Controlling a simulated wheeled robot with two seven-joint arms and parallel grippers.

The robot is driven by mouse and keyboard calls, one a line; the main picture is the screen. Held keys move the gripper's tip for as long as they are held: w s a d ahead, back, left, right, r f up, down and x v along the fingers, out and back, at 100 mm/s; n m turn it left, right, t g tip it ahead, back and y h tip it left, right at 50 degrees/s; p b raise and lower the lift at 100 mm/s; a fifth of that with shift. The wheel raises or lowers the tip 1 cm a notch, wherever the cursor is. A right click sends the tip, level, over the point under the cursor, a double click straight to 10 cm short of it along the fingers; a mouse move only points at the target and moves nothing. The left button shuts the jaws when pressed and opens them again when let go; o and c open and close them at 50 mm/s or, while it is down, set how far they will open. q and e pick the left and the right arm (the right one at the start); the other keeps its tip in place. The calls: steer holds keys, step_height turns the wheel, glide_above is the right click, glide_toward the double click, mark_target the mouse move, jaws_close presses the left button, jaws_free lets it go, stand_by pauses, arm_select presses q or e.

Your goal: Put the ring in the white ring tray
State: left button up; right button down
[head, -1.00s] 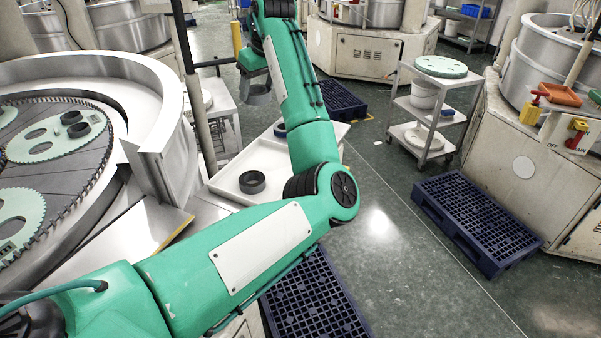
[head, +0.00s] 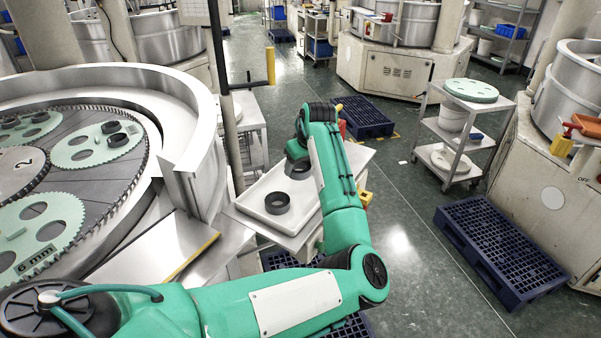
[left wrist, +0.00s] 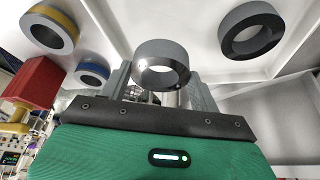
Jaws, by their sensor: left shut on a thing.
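The white ring tray (head: 247,206) stands on a small table at centre, with a plain dark grey ring (head: 277,202) on its near part. My left gripper (head: 298,166) is low over the tray's far part. In the left wrist view my left gripper (left wrist: 160,88) is shut on a plain grey ring (left wrist: 160,52); I cannot tell whether this ring touches the tray floor. The other plain ring (left wrist: 250,36), a yellow-banded ring (left wrist: 52,30) and a blue-banded ring (left wrist: 92,73) sit around it. The arm hides part of the tray. My right gripper is out of view.
At left, the round lapping machine (head: 190,112) has a high metal rim; two dark rings (head: 117,139) lie on a green carrier there. A red and yellow object (left wrist: 32,90) is by the tray. Navy pallets (head: 497,245) and a trolley (head: 450,137) stand right.

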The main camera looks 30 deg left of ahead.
arm_select(q)
step_height(320, 180, down, 4)
steer(key=shift+p, duration=0.65)
steer(key=shift+f, duration=0.1)
steer(key=shift+f, duration=0.1)
steer(key=o, duration=1.1)
